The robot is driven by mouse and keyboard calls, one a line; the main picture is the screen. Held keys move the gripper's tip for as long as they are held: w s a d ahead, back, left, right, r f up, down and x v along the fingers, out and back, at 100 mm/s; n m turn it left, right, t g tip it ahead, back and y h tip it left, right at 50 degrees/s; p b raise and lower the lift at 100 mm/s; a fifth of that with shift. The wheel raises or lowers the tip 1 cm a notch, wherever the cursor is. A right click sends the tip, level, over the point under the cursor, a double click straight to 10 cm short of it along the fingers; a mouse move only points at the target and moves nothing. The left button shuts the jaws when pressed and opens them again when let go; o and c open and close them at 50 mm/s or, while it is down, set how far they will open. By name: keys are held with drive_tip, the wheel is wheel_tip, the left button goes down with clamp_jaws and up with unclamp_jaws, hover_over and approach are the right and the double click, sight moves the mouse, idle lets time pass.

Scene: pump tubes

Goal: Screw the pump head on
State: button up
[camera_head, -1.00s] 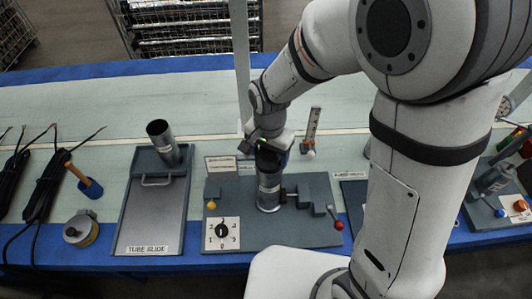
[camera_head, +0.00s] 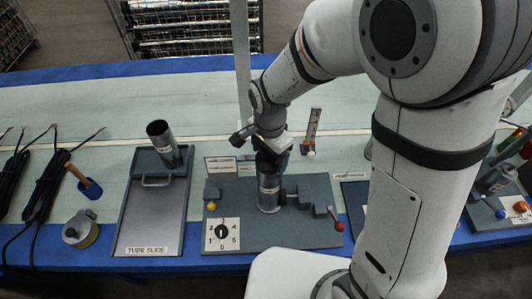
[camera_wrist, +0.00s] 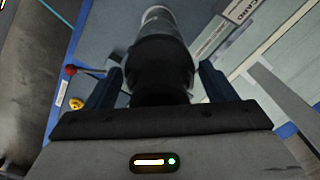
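A grey metal tube with a label (camera_head: 269,192) stands upright in the fixture on the grey board in the head view. It also shows in the wrist view (camera_wrist: 157,14). A dark, round pump head (camera_wrist: 160,72) sits in line with the tube's upper end in the wrist view. My gripper (camera_head: 268,156) is directly above the tube in the head view. In the wrist view its two fingers (camera_wrist: 160,70) stand on either side of the dark head, very close to it. Whether they press on it cannot be told. The joint between head and tube is not clear.
The grey board (camera_head: 300,234) carries a numbered dial (camera_head: 222,232), a yellow knob (camera_head: 211,207) and a red-tipped lever (camera_head: 339,226). Left of it is a tube slide (camera_head: 155,220) with another metal tube (camera_head: 163,143). A thin post (camera_head: 241,70) rises behind the board.

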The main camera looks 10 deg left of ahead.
idle(0.4)
drive_tip(key=n, duration=0.9)
drive_tip(key=shift+b, duration=0.35)
drive_tip(key=n, duration=0.4)
drive_tip(key=shift+d+n, duration=0.1)
drive_tip(key=shift+n, duration=0.3)
drive_tip(key=n, duration=0.4)
drive_tip(key=shift+n, duration=0.3)
drive_tip(key=c, duration=0.8)
drive_tip(key=shift+c, duration=0.2)
